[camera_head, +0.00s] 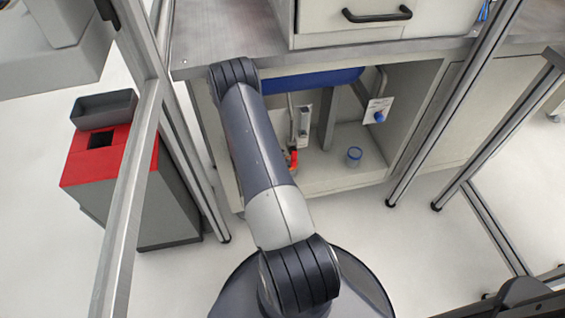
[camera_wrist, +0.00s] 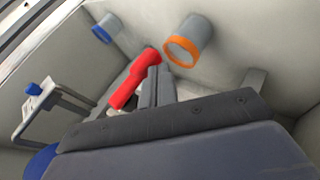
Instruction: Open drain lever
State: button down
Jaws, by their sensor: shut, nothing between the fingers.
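The red drain lever (camera_wrist: 135,80) lies slanted in the middle of the wrist view. In the head view a small red part of it (camera_head: 292,158) shows low in the open cabinet, beside my arm. My gripper (camera_wrist: 154,84) is shut and empty, with its narrow grey fingers right beside the lever. I cannot tell whether they touch it. The gripper's dark body fills the lower part of the wrist view and hides what is below the lever. In the head view I cannot make the fingers out clearly.
A grey pipe end with an orange ring (camera_wrist: 182,50) is close to the fingers. A blue-ringed cylinder (camera_head: 354,157) stands on the cabinet floor. A white plate with a blue knob (camera_head: 378,112) hangs at right. A blue basin (camera_head: 315,82) is overhead; metal posts flank the cabinet.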

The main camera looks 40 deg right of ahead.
jog(key=p+v, duration=0.3)
jog(key=v, duration=0.7)
jog(key=shift+a+r, duration=0.25)
jog(key=shift+a, duration=0.05)
jog(key=b+x, duration=0.3)
jog(key=x, duration=0.7)
jog(key=shift+d+f, duration=0.2)
jog(key=shift+d, duration=0.1)
